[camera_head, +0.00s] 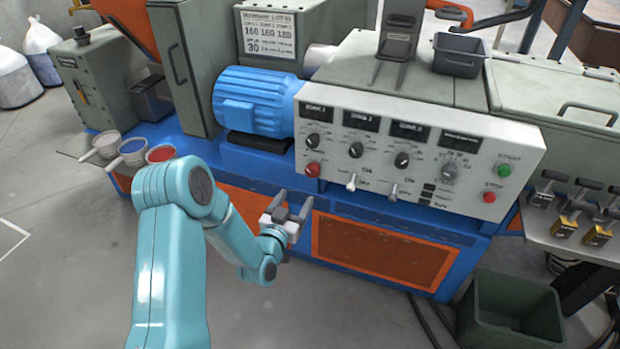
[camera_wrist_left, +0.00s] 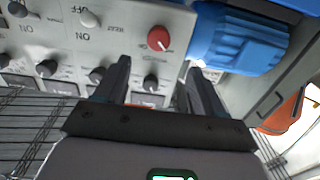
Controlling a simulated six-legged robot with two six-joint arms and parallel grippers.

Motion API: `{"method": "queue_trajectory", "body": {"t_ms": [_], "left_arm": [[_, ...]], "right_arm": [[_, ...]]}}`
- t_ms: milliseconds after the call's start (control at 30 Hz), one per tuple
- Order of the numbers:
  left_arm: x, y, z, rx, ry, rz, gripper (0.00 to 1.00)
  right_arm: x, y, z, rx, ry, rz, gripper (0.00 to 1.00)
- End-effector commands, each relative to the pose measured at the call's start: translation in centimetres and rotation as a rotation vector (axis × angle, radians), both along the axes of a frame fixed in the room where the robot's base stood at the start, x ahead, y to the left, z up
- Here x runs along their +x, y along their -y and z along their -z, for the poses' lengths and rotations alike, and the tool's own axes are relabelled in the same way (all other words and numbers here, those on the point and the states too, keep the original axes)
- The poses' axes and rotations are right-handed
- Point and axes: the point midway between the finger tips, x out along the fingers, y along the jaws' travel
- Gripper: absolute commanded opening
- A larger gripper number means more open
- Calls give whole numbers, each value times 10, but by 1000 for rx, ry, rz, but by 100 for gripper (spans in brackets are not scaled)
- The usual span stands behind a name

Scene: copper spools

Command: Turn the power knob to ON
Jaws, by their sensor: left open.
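The white control panel (camera_head: 425,150) carries a red round knob (camera_head: 313,170) at its lower left; I cannot read which control is labelled power. In the left wrist view the panel appears upside down, with the red knob (camera_wrist_left: 158,39) beyond the fingertips and between them sideways. My left gripper (camera_head: 293,203) is open and empty, below and a little left of the red knob, apart from the panel. Its two dark fingers (camera_wrist_left: 160,75) point toward the panel. Two light toggle levers, one left (camera_head: 351,182) and one right (camera_head: 393,192), stand beside ON labels. My right gripper is not in view.
Several black dials line the panel, one (camera_head: 355,150) near its middle. A green START button (camera_head: 504,170) and red STOP button (camera_head: 489,197) are at its right. A blue motor (camera_head: 257,103) stands left of it. A green bin (camera_head: 515,310) is on the floor at right.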

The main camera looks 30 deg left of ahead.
Motion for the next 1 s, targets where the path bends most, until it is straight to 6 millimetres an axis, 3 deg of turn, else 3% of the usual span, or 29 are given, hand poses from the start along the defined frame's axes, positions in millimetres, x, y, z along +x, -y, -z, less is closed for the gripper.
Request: {"method": "queue_trajectory", "body": {"t_ms": [200,400,600,867,900,1000], "left_arm": [[53,-8,0,-1,1,0,69],[89,-14,1,-2,-1,1,69],[104,-19,1,-3,-2,2,69],[106,-20,1,-3,-2,3,69],[106,-21,1,-3,-2,3,63],[105,-21,1,-3,-2,3,30]], "right_arm": [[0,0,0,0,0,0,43],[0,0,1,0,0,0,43],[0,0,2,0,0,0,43],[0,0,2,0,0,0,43],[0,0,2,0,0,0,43],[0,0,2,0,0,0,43]]}}
